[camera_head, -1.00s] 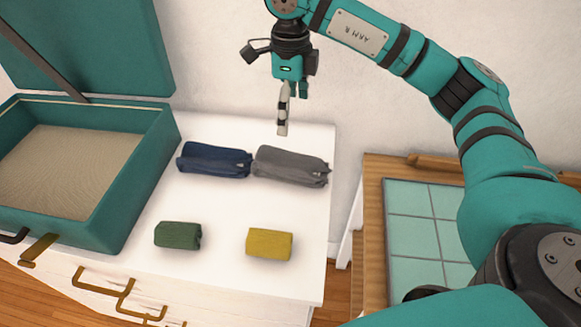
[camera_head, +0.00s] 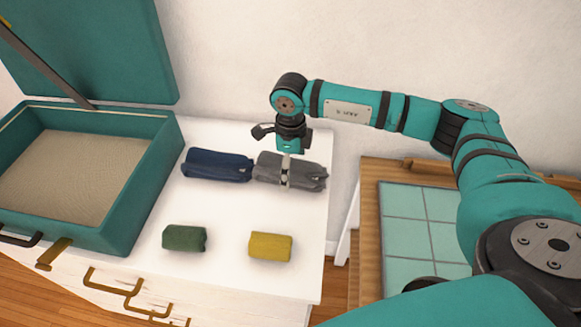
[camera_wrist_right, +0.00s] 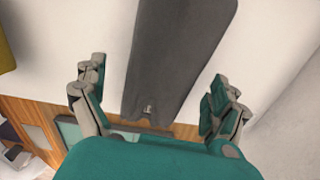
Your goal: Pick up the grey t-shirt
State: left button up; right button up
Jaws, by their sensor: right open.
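The grey t-shirt (camera_head: 308,172) is a rolled bundle lying on the white dresser top, at its back right. It also shows in the right wrist view (camera_wrist_right: 178,60), running up from between the fingers. My right gripper (camera_head: 287,172) is over the grey roll, pointing down. In the wrist view the right gripper (camera_wrist_right: 160,100) is open, with one finger on each side of the roll and gaps between fingers and cloth. In the head view one finger hides part of the roll. My left gripper is not in view.
A navy roll (camera_head: 217,165) lies close to the grey one's left end. A green roll (camera_head: 184,238) and a yellow roll (camera_head: 270,246) lie nearer the front. An open teal suitcase (camera_head: 150,190) stands on the left. The wall is close behind; a tiled wooden table (camera_head: 368,235) is right.

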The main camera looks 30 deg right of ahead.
jog(key=shift+f, duration=1.1)
jog(key=c, duration=1.4)
